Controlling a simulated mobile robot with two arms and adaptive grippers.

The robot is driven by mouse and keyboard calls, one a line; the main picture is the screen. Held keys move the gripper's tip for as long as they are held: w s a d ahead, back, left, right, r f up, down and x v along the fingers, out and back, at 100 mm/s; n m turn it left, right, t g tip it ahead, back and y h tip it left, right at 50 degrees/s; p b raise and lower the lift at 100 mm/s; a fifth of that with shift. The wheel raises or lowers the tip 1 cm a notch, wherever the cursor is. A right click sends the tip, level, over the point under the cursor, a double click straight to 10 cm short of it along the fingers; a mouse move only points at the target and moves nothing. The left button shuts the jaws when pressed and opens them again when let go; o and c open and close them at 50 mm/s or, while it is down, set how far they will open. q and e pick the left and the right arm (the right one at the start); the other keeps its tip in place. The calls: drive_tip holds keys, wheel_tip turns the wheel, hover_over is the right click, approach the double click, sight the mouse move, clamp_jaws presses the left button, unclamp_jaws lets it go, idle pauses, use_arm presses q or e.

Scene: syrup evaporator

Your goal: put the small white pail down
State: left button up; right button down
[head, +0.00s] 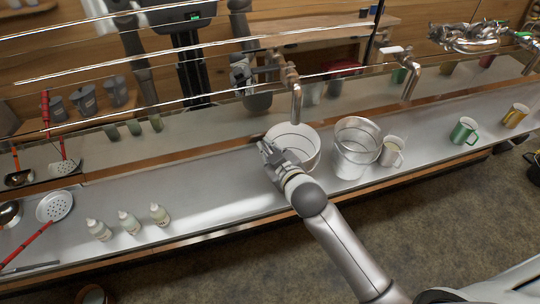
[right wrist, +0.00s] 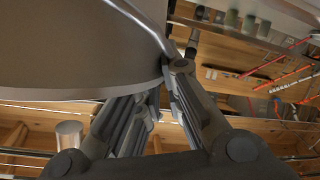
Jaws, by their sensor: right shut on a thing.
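The small white pail (head: 308,143) is upright under a tap at the middle of the steel counter. My right gripper (head: 270,154) is shut on its left side near the rim. In the right wrist view the pail's wall (right wrist: 75,50) fills the upper left, and the right gripper's fingers (right wrist: 165,85) close at its edge. My arm hides part of the pail's front and base, so I cannot tell whether it touches the counter. My left gripper is not directly in view.
A larger pail (head: 352,160) stands close on the right, then a white mug (head: 391,154), a green mug (head: 463,131) and a yellow mug (head: 514,117). Three small bottles (head: 129,222) and a skimmer (head: 54,206) are at left. The counter (head: 210,190) between is clear. A tap (head: 297,102) hangs above.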

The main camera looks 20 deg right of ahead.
drive_tip(key=shift+w+d+f, duration=0.2)
drive_tip(key=shift+f, duration=0.05)
wheel_tip(320, 180, down, 2)
drive_tip(key=shift+p, duration=0.45)
drive_tip(key=shift+f, duration=0.55)
drive_tip(key=shift+f, duration=0.15)
drive_tip(key=c, duration=1.6)
unclamp_jaws()
drive_tip(key=shift+o, duration=0.2)
